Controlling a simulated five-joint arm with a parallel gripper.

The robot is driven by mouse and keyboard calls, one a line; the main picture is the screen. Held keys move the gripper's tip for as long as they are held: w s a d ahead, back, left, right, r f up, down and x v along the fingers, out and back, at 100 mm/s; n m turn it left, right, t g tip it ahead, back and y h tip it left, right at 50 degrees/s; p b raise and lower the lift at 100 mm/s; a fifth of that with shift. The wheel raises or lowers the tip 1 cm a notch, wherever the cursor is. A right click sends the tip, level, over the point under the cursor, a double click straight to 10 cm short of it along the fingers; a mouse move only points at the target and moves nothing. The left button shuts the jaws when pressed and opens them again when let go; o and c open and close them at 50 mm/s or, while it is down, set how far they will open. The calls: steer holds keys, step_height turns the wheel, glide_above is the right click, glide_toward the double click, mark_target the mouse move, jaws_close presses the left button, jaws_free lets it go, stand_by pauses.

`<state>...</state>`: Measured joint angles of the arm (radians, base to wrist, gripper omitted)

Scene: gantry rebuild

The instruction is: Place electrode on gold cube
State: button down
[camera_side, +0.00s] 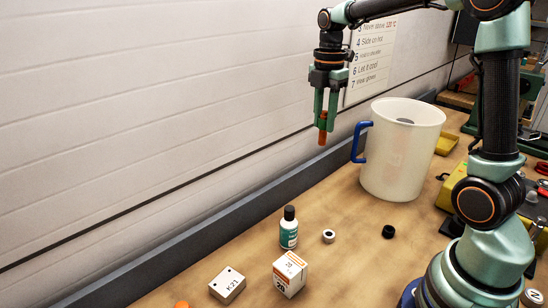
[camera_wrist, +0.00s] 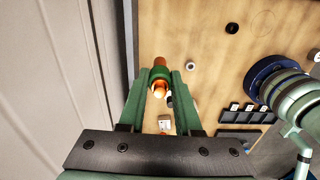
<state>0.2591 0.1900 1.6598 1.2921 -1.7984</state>
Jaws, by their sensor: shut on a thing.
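My gripper (camera_side: 321,112) hangs high, left of and above the white jug, with its fingers pointing down. It is shut on a copper-orange electrode (camera_side: 322,134), whose lower end sticks out below the fingertips. In the wrist view the electrode (camera_wrist: 159,89) shows as a shiny orange piece between the green fingers. It is held well clear of the bench. I cannot make out a gold cube in either view.
A white jug (camera_side: 400,155) with a blue handle stands on the bench (camera_side: 345,255). Nearer are a green-labelled bottle (camera_side: 288,232), a white-orange box (camera_side: 290,275), a K21 block (camera_side: 227,285), a grey ring (camera_side: 328,236) and a black cap (camera_side: 388,231). A wall runs along the left.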

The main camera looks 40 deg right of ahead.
steer(key=s+a+r+n, duration=0.1)
steer(key=a+n, duration=0.3)
steer(key=a, duration=0.6)
steer(key=s+a+r+n, duration=0.2)
steer(key=a+n, duration=0.2)
steer(key=a, duration=0.5)
steer(key=s+a+r+n, duration=0.2)
steer(key=s+a+n, duration=0.95)
steer(key=a, duration=0.55)
steer(key=shift+m, duration=0.55)
steer(key=f, duration=0.6)
steer(key=s+f, duration=0.1)
steer(key=f, duration=1.3)
steer(key=shift+s+d, duration=0.25)
steer(key=shift+s, duration=0.05)
steer(key=shift+f, duration=0.1)
steer(key=c, duration=0.6)
jaws_free()
